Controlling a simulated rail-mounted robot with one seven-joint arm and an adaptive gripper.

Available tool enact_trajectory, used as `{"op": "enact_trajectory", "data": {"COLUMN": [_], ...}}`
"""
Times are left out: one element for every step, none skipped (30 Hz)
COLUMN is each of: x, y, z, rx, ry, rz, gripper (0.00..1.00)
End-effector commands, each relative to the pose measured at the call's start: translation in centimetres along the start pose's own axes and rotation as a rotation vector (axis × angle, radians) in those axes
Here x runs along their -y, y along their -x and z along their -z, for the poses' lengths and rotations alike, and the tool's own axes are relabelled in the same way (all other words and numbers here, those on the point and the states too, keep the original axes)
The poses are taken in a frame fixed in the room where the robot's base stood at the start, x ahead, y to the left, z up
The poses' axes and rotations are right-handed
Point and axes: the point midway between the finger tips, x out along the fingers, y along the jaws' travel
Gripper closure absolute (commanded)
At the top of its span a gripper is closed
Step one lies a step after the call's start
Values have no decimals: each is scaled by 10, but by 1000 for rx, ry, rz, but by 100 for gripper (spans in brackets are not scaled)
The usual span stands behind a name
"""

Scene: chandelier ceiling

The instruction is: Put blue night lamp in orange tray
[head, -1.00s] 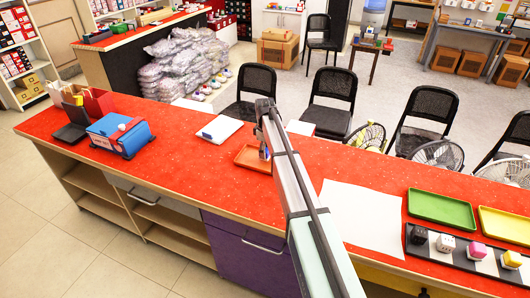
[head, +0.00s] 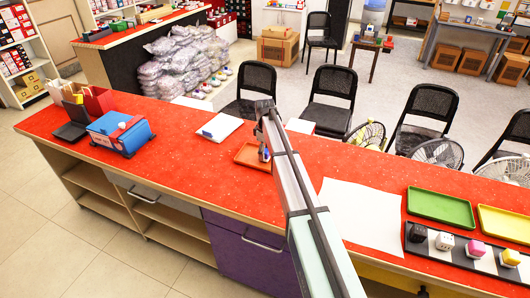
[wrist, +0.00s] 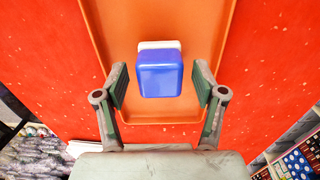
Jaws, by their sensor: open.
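The blue night lamp (wrist: 160,75), a blue block with a white part at its far side, is in the orange tray (wrist: 162,22) in the wrist view. My gripper (wrist: 160,84) is open, with one finger on each side of the lamp and a gap on both sides. In the head view the orange tray (head: 247,156) lies on the red counter, partly hidden by my arm. My gripper (head: 264,153) is over its right part there, and the lamp is mostly hidden.
A white sheet (head: 362,215), a green tray (head: 440,206) and a yellow tray (head: 505,225) lie to the right. A black-and-white strip with several colored block lamps (head: 478,250) is in front. A blue box (head: 120,133) stands at the left. Red counter around the orange tray is clear.

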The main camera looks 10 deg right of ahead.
Motion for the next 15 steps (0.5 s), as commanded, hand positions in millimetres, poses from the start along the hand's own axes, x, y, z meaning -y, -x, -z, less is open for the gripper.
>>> {"op": "enact_trajectory", "data": {"x": [0, 0, -1, -1, 0, 0, -1, -1, -1, -1, -1, -1, -1, -1, -1], "y": [3, 5, 10, 14, 18, 24, 30, 36, 43, 49, 55, 63, 68, 74, 82], "z": [0, 0, 0, 0, 0, 0, 1, 1, 0, 0, 1, 1, 1, 1, 1], "rx": [-1, -1, -1, -2, -2, -2, -2, -2, -2, -2, -2, -2, -2, -2, -2], "ry": [0, 0, 0, 0, 0, 0, 0, 0, 0, 0, 0, 0, 0, 0, 0], "rz": [-1, -2, -2, -3, -3, -2, -3, -4, -3, -3, -4, -3, -3, -3, -2], "gripper": [30, 30, 30, 30, 30, 30, 30, 30, 30, 30, 30, 30, 30, 30, 30]}}
